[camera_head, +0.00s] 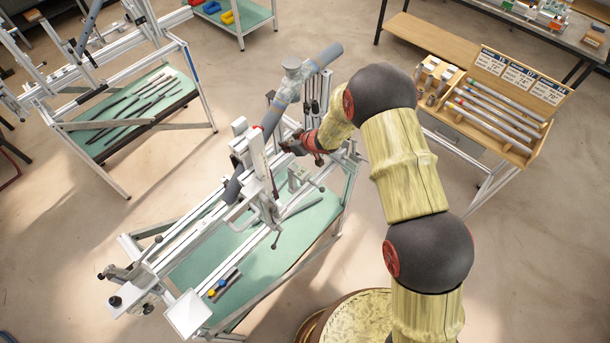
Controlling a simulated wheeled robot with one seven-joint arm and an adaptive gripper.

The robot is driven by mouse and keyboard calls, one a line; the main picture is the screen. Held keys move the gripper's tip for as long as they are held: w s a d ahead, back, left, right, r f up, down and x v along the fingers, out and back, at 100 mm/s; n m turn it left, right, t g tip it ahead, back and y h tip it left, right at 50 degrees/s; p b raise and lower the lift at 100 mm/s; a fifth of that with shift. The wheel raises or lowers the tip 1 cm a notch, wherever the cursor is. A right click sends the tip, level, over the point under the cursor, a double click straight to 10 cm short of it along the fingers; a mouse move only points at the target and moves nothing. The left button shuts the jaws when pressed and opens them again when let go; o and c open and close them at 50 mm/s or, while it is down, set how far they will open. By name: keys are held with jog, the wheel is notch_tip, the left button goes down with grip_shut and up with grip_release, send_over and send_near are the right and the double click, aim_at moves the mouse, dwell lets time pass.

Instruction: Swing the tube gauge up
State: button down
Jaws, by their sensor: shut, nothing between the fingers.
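The frame jig (205,215) stands in the middle, a metal rail frame with clamps over a green shelf. I cannot tell for certain which part is the tube gauge. My gripper (290,148) is shut and empty, to the right of the grey tube, among the jig's posts. It is small here and partly mixed with the fittings behind it. I cannot tell whether it touches any of them.
A wooden rack (500,105) with labelled tubes stands at the right. Another jig (115,75) stands at the upper left, with dark rods on its green shelf. Small blue and yellow-ended tools (224,285) lie on the near jig's shelf. The floor between the stands is clear.

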jog(key=shift+w+a+f, duration=0.25)
jog(key=shift+w+a, duration=0.45)
jog(key=shift+a, duration=0.15)
jog(key=c, duration=2.3)
grip_release()
jog(key=o, duration=0.4)
jog(key=shift+o, duration=0.3)
jog(key=v, duration=0.7)
